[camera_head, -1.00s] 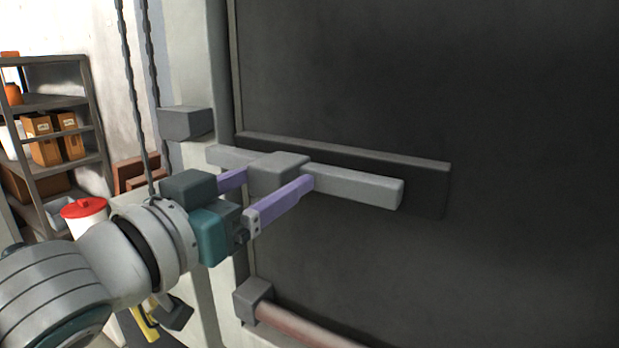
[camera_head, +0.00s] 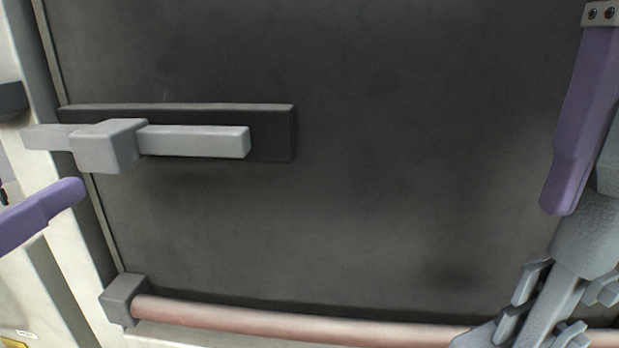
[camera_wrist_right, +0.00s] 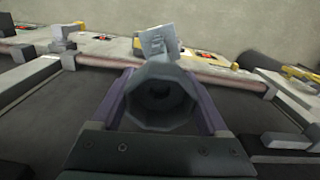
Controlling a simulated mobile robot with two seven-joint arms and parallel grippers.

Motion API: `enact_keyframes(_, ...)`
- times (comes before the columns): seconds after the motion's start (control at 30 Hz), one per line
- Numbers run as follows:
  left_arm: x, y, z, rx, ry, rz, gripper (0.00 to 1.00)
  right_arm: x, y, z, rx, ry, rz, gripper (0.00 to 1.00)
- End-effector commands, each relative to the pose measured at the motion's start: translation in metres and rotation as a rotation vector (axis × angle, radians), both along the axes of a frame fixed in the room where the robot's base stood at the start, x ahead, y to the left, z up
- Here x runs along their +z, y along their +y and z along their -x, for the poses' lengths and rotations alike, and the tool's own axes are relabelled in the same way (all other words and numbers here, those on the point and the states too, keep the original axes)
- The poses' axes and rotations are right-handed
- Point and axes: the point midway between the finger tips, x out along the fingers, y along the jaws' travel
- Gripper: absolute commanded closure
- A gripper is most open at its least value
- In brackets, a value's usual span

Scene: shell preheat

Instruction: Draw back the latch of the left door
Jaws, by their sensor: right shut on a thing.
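The left door (camera_head: 380,120) is a dark grey panel. Its latch is a light grey bar (camera_head: 200,141) with a block-like knob (camera_head: 108,146), lying along a dark backing plate (camera_head: 275,133). The bar's left end reaches past the door edge over the pale frame. One purple finger of my left gripper (camera_head: 60,200) shows at the left edge, below and left of the knob and apart from it; the other finger is out of view. My right gripper (camera_wrist_right: 163,105) is shut on a grey tool (camera_wrist_right: 160,92) with a round hollow end; its pronged part shows at lower right (camera_head: 545,305).
A reddish rail (camera_head: 290,321) runs along the door's bottom from a grey bracket (camera_head: 122,298). A grey block (camera_head: 12,98) sticks out at the far left. The door face between latch and right gripper is clear.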

Motion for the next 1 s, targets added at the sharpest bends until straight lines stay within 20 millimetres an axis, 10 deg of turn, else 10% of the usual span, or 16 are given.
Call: enact_keyframes(1.0, -0.007, 0.005, 0.026, 0.022, 0.038, -0.002, 0.07, -0.010, 0.000, 0.000, 0.000, -0.002, -0.001, 1.00)
